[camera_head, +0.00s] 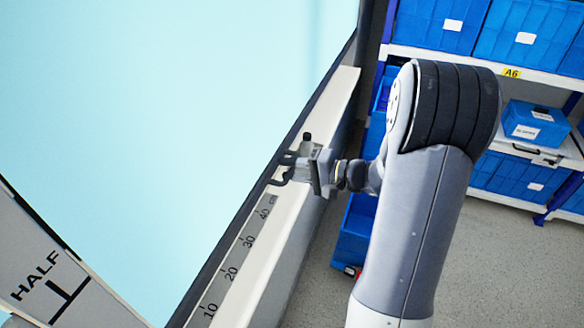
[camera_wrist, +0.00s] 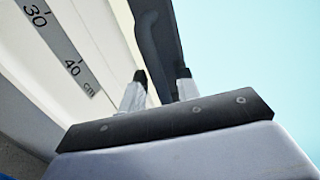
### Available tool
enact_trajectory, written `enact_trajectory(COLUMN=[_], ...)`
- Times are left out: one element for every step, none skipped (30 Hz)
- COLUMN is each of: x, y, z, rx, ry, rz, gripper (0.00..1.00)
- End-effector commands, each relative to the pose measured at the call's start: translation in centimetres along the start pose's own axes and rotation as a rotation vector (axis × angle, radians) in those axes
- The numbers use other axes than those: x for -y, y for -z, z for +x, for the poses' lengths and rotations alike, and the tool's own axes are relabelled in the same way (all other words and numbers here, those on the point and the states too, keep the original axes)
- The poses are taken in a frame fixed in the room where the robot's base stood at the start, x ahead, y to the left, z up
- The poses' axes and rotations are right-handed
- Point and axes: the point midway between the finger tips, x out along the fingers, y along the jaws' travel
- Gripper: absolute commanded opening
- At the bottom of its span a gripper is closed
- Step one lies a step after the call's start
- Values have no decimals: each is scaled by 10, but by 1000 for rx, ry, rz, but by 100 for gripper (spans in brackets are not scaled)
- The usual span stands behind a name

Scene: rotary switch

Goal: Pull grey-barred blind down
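My gripper (camera_head: 296,166) is in the middle of the head view, at the side frame of the bright pale-blue pane. In the wrist view its two pale fingers with dark tips (camera_wrist: 161,82) stand apart. A dark curved bar or handle (camera_wrist: 149,35) runs down between them. I cannot tell whether either finger touches it. In the head view dark bent pieces, apparently this handle (camera_head: 276,181), show at the gripper's tip. No separate blind cloth can be made out against the pale pane (camera_head: 150,110).
A ruler strip marked in cm (camera_head: 232,272) runs along the pale frame below the gripper. A panel marked HALF (camera_head: 60,285) is at lower left. Shelves with blue bins (camera_head: 525,40) stand at right. Grey floor (camera_head: 480,250) is open below them.

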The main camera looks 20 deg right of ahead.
Motion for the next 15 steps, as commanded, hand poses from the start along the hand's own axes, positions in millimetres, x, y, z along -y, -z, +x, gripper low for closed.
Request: enact_trajectory(x=[0, 0, 0, 0, 0, 0, 0, 0, 0, 0, 0, 0, 0, 0, 0], y=[0, 0, 0, 0, 0, 0, 0, 0, 0, 0, 0, 0, 0, 0, 0], z=[0, 0, 0, 0, 0, 0, 0, 0, 0, 0, 0, 0, 0, 0, 0], rx=[0, 0, 0, 0, 0, 0, 0, 0, 0, 0, 0, 0, 0, 0, 0], ry=[0, 0, 0, 0, 0, 0, 0, 0, 0, 0, 0, 0, 0, 0, 0], rz=[0, 0, 0, 0, 0, 0, 0, 0, 0, 0, 0, 0, 0, 0, 0], gripper=[31, 31, 31, 28, 26, 22, 20, 18, 14, 12, 9, 6, 4, 1, 0])
